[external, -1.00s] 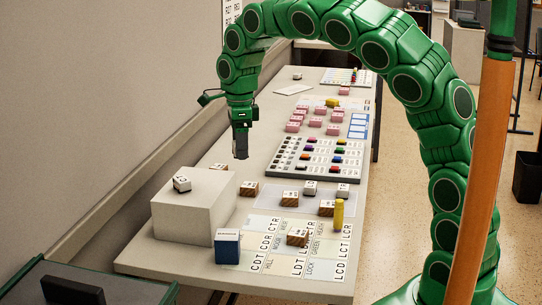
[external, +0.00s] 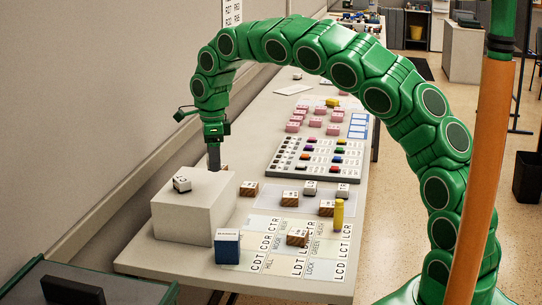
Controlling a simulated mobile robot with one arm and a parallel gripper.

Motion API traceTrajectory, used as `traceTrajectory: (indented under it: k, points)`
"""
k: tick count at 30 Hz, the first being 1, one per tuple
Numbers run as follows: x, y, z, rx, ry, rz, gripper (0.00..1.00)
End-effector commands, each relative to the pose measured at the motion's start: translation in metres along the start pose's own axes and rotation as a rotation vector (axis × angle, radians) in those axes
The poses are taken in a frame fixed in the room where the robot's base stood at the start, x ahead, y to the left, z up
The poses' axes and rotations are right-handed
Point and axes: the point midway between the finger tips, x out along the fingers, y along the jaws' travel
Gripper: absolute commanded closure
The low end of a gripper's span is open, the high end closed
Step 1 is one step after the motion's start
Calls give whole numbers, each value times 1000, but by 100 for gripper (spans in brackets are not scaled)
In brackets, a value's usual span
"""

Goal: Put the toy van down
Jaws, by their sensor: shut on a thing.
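My gripper (external: 214,158) points straight down at the far edge of the large pale box (external: 182,212). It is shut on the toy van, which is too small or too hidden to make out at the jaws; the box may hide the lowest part.
A white lettered block (external: 182,184) lies on the box. Several wood blocks lie nearby. A grey tray of coloured pieces (external: 312,159) and pink blocks (external: 298,119) are farther back.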

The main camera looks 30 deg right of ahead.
Motion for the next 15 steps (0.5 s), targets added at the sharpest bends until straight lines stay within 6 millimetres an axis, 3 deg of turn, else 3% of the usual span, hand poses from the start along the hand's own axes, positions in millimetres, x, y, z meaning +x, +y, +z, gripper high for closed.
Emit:
traceTrajectory:
  k: [6, 15]
  points:
    - [20, -13, 11, -1, -1, 1, 70]
    - [31, -19, 16, -1, 0, 1, 70]
